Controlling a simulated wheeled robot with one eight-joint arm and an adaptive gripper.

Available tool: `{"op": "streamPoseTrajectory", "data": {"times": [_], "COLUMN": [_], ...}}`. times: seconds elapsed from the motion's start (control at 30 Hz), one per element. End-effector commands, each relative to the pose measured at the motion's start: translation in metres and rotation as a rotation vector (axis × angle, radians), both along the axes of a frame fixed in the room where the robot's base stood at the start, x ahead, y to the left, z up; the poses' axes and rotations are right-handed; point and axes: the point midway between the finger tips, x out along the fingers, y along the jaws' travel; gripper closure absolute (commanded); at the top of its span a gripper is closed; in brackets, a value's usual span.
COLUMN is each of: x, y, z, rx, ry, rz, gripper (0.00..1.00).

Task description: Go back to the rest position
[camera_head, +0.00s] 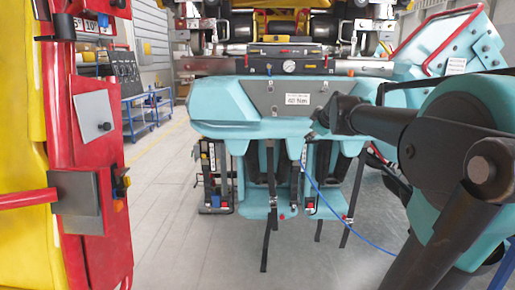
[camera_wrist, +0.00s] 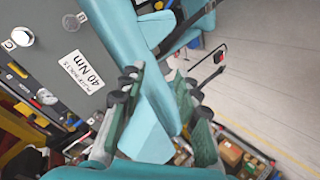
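My gripper (camera_wrist: 160,84) is open in the wrist view, with its two dark fingers and green inner pads spread apart. Nothing is clearly held between them. A teal edge of the coaster train (camera_wrist: 157,112) shows in the gap; I cannot tell if a finger touches it. In the head view my arm comes in from the right, and its small, dark end (camera_head: 322,122) is in front of the teal train (camera_head: 225,105), right of the white 40 Nm label (camera_head: 298,99). The finger opening is too small to read there.
A red and yellow structure (camera_head: 95,170) stands close on the left. Black straps (camera_head: 269,220) and a blue cable (camera_head: 340,215) hang below the train. A tool panel with a gauge (camera_head: 289,66) lies on top. Grey floor (camera_head: 165,200) is clear between structure and train.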

Motion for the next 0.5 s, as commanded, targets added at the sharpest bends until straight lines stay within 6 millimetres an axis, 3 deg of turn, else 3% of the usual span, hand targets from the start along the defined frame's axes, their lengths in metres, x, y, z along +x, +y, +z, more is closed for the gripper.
{"op": "streamPoseTrajectory", "data": {"times": [0.03, 0.2, 0.5], "x": [-0.017, -0.081, -0.22], "y": [0.006, 0.019, 0.02], "z": [-0.031, -0.131, -0.28], "rx": [0.052, 0.231, 0.455], "ry": [0.053, 0.246, 0.535], "rz": [-0.026, -0.169, -0.544], "gripper": [0.68, 0.68, 0.68]}}
